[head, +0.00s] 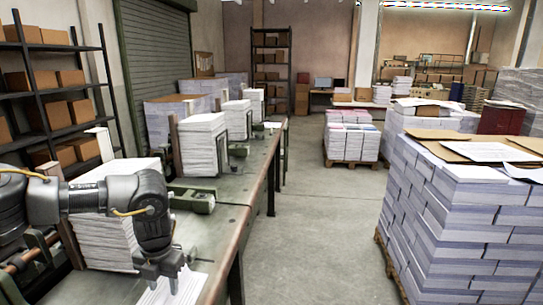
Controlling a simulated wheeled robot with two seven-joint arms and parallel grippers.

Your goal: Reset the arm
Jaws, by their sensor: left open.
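My left arm comes in from the left, bent across the near part of the long workbench (219,215). My left gripper (160,286) points down at the bench's near end, with its jaws open. It is over or just above white sheets (185,290) lying there; I cannot tell whether it touches them. A tall stack of paper (104,243) stands right behind my left arm and is partly hidden by it. My right arm and gripper are not in view.
Further along the bench stand more paper stacks (203,146). A large pallet stack of paper (470,225) with loose sheets (486,152) on top fills the right side. Shelves with boxes (50,80) stand at the left. The grey floor aisle (315,235) between is clear.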

